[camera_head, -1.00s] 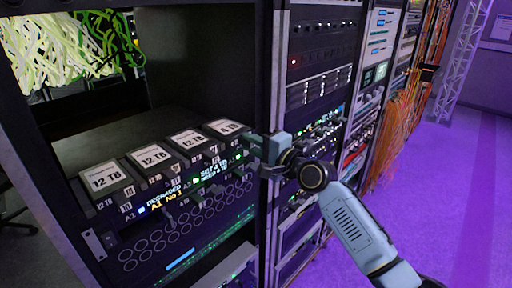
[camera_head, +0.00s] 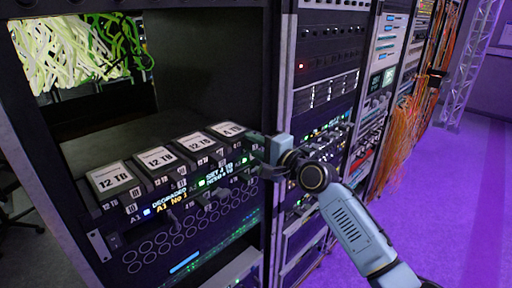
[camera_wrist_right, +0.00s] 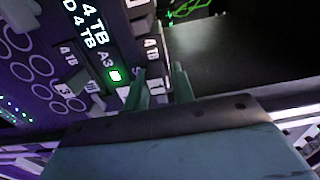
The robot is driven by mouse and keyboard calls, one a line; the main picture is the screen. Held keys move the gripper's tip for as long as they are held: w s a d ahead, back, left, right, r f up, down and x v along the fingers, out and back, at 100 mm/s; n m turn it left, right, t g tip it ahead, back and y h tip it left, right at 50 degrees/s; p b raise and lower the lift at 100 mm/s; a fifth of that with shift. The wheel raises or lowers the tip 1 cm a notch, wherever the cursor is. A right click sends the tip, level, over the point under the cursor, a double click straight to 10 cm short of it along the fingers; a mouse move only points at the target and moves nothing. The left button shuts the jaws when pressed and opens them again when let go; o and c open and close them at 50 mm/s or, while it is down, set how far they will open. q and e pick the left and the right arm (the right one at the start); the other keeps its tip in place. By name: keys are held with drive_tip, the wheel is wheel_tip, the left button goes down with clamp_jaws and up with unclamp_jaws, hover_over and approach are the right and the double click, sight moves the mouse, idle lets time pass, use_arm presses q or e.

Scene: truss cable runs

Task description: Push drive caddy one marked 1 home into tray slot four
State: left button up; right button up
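Drive caddy one (camera_head: 227,129), with a white 4 TB label on top, is the rightmost in the row in the head view. It sits in the drive tray (camera_head: 165,255). My right gripper (camera_head: 257,149) is at its front. In the right wrist view, a 4 TB label and a label marked 1 show on the caddy (camera_wrist_right: 153,50). The gripper's two fingers (camera_wrist_right: 161,88) stand on either side of its front end and appear closed on it. How deep the caddy sits in its slot is hard to tell. My left gripper is not in view.
Several 12 TB caddies (camera_head: 155,159) fill the slots to the left. A lit display (camera_head: 165,203) reads DEGRADED and a green one (camera_head: 222,172) mentions 4 TB. The rack post (camera_head: 276,75) stands close beside my gripper. Orange cables (camera_head: 400,145) hang at the right.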

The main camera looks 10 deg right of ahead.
drive_tip(key=o, duration=0.3)
drive_tip(key=shift+o, duration=0.2)
drive_tip(key=shift+f, duration=0.1)
drive_tip(key=shift+s, duration=0.1)
drive_tip(key=b+v, duration=0.1)
drive_tip(key=v, duration=1.2)
drive_tip(key=shift+d, duration=0.15)
drive_tip(key=shift+s, duration=0.1)
